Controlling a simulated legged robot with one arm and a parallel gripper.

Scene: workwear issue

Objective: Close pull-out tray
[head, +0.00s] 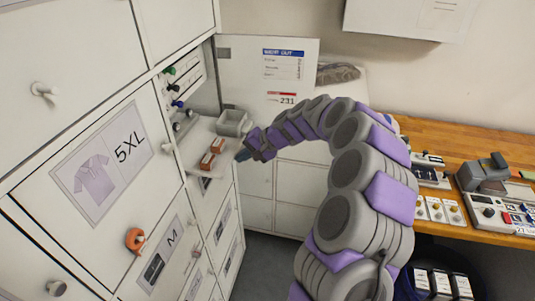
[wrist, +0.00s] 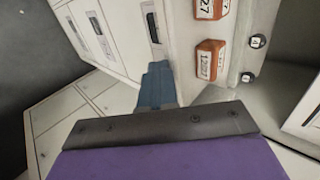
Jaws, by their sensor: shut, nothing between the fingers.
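The pull-out tray (head: 203,130) is a pale shelf sticking out of the white cabinet in the head view. Orange blocks with white labels (head: 212,153) and a grey bin (head: 233,123) are on it. My gripper (head: 242,155) is at the tray's outer side, close to the orange blocks, with its fingers shut and empty. In the wrist view the blue fingertips (wrist: 157,85) are together beside the pale tray surface (wrist: 184,45), where an orange block (wrist: 211,59) shows. I cannot tell whether the fingers touch the tray.
White drawers with a 5XL label (head: 103,160) and an orange hook (head: 135,240) are at left. An open white door panel (head: 240,65) stands behind the tray. A wooden bench (head: 460,140) with devices is at right. Grey floor (head: 265,265) lies below.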

